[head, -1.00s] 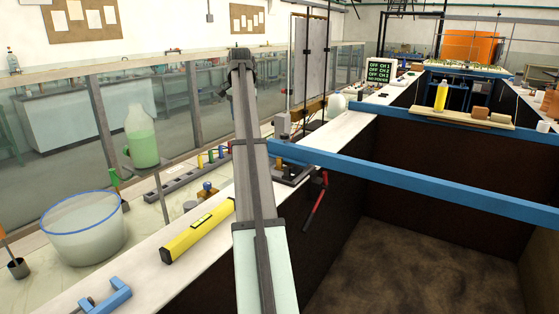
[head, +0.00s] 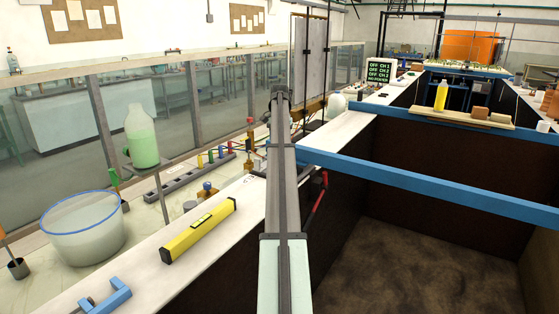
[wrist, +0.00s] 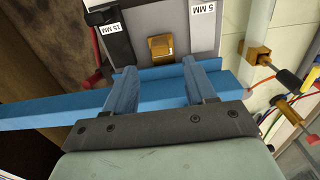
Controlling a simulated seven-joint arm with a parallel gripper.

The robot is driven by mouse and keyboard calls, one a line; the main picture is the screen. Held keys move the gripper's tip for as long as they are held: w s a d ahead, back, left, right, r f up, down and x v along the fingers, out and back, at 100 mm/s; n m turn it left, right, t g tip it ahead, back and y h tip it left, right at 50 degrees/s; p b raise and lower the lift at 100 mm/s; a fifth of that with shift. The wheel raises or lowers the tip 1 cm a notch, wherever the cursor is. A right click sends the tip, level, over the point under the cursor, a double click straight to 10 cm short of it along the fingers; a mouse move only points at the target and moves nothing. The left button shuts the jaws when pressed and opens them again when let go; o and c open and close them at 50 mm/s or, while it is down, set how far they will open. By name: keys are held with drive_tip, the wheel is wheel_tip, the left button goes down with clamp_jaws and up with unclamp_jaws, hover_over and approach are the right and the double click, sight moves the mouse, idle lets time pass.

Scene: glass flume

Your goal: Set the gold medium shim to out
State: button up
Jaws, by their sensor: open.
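A gold block (wrist: 160,47) sits on a grey plate (wrist: 152,22) in the wrist view, ahead of my fingers and roughly centred between them. I take it for the gold medium shim; no size name is readable on it. Labels reading "15 MM" (wrist: 114,27) and "5 MM" (wrist: 202,9) lie on either side. My gripper (wrist: 160,67) is open with blue fingers, and nothing shows between them. The gold block appears beyond the fingertips, apart from them. In the head view my arm hides the gripper and the block.
A blue beam (head: 420,179) crosses the flume and passes behind my fingers in the wrist view (wrist: 45,112). A yellow level (head: 198,230) lies on the white ledge. A gold fitting (wrist: 258,55) with cables stands at right in the wrist view. A red handle (head: 314,205) hangs beside my arm.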

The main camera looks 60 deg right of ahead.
wheel_tip(320, 180, down, 8)
drive_tip(key=shift+f, duration=0.1)
idle(0.4)
drive_tip(key=shift+c, duration=0.4)
clamp_jaws()
